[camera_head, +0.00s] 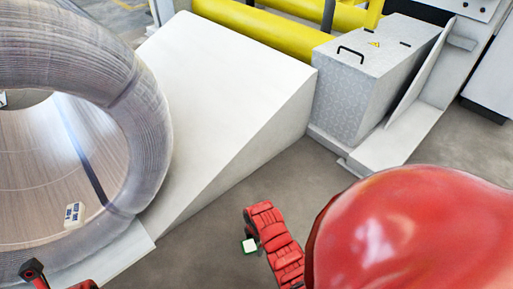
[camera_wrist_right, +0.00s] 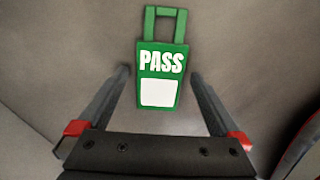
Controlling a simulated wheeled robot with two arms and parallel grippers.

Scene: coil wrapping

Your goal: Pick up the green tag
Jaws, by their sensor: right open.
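The green tag (camera_wrist_right: 162,65) has a loop handle, the word PASS and a white square. In the right wrist view it lies between the fingers of my right gripper (camera_wrist_right: 160,76), with a gap on both sides and the handle past the fingertips. The right gripper is open. In the head view a small green-edged white square (camera_head: 250,246) matches the tag, beside a red segmented part; the right fingers are hidden there. My left gripper (camera_head: 62,280) shows only as red and black pieces at the bottom left edge, cut off by the frame.
A large wrapped coil (camera_head: 150,130) stands at the left, with a white label (camera_head: 74,214) on its inner face. A white sloped block (camera_head: 225,75) stands beside it. A grey metal box (camera_head: 350,95) and yellow rollers (camera_head: 265,30) are behind. Grey floor (camera_head: 200,250) is open in front.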

